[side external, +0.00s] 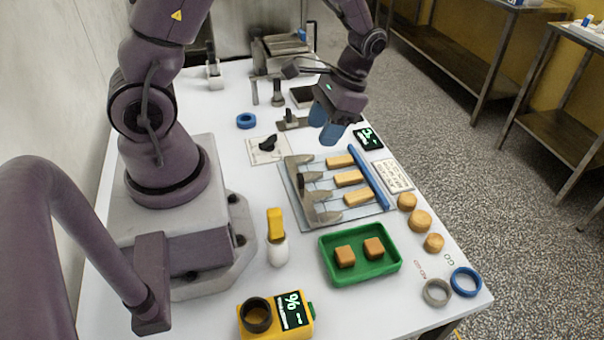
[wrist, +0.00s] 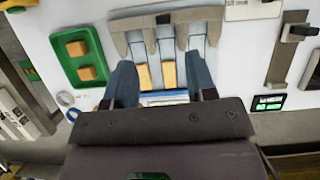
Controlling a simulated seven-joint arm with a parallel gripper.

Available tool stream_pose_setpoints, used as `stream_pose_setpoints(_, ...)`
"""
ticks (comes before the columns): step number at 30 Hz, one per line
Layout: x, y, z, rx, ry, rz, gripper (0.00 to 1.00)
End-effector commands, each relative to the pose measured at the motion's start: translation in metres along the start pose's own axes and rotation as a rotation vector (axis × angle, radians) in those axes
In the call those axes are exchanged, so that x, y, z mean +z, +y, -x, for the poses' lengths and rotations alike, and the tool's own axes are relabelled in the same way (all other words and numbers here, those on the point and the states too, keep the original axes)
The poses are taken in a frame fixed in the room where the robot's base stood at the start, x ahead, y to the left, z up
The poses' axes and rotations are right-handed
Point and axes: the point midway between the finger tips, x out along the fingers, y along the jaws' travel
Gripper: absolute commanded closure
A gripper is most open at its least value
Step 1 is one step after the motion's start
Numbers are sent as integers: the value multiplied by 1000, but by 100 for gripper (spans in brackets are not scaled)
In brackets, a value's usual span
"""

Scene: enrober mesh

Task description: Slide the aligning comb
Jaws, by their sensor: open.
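The aligning comb (side external: 300,190) is a grey toothed bar along the left side of a pale mesh plate (side external: 325,217). In the wrist view the comb (wrist: 170,20) lies across the top, beyond my fingers. Three tan bars (side external: 350,178) lie on the plate between the comb's teeth and a blue rail (side external: 371,178) at the right edge. My gripper (side external: 326,124) has blue fingers, open and empty, above the table past the plate's far end. In the wrist view my gripper (wrist: 162,86) frames two tan bars (wrist: 168,74); its fingers hide part of the plate.
A green tray (side external: 335,280) with two tan cubes stands in front of the plate. Several round tan pieces (side external: 420,220) lie right of it. A black knob (side external: 268,143) on a white plate and a blue ring (side external: 246,121) are left. A slide fixture (side external: 291,121) stands behind.

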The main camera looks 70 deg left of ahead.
Motion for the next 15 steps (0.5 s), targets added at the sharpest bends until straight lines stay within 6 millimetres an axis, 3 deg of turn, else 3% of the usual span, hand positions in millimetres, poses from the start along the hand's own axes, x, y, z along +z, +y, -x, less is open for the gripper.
stream_pose_setpoints(3,-8,-3,3,-7,9,-35,49)
stream_pose_setpoints(7,-7,-3,-10,-6,5,-43,49)
stream_pose_setpoints(15,-6,-3,-65,-5,2,-43,49)
